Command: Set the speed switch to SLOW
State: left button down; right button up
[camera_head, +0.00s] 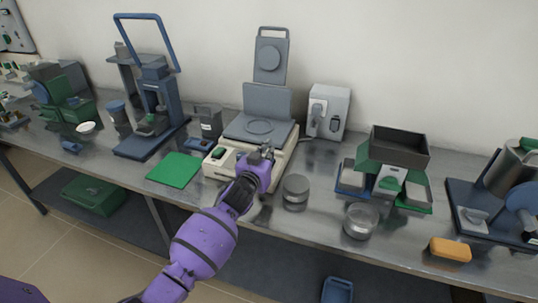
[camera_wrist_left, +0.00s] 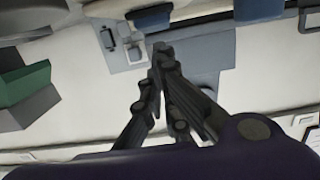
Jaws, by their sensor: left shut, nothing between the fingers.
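A cream machine (camera_head: 285,158) with a grey hinged lid stands at the middle of the bench. A green rocker (camera_head: 218,153) shows at the left of its front. My left gripper (camera_head: 267,151) is shut and empty in front of the machine's right half, covering part of that front. I cannot tell whether it touches. I see no readable SLOW mark, so the speed switch and its setting cannot be made out. In the left wrist view the closed fingertips (camera_wrist_left: 160,48) are beside a grey-blue panel (camera_wrist_left: 122,68) with a dark-framed slot (camera_wrist_left: 108,39). My right gripper is not in view.
A green mat (camera_head: 174,170) lies left of the machine. A white box (camera_head: 328,110) stands behind, and a balance-like device (camera_head: 398,150) stands farther right. An orange block (camera_head: 451,249) lies near the front edge.

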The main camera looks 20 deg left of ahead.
pick_arm(q)
jog(key=shift+f, duration=0.3)
